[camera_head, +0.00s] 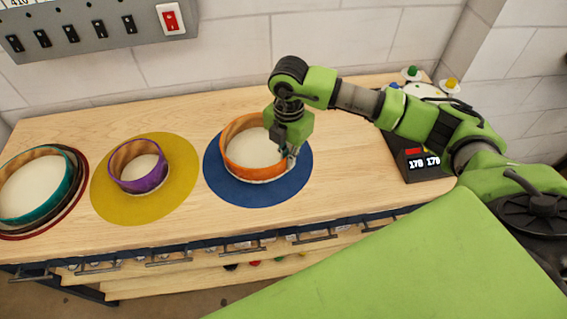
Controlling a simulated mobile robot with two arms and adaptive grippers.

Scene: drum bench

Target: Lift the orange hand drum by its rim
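The orange hand drum (241,163) lies on the round blue mat (262,195) on the wooden bench, with its pale inner face up. My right gripper (289,153) points down at the right side of the drum's rim. Its fingertips are small and partly hidden by the gripper's own body. I cannot tell whether they are closed on the rim or only beside it. The drum looks level and shows no gap above the mat. My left gripper is not in view.
A purple drum (147,182) sits on a yellow mat (115,207), and a teal drum (70,183) is at the far left. A device with a numeric display (424,162) stands at the right. A wall panel with switches (90,45) is behind.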

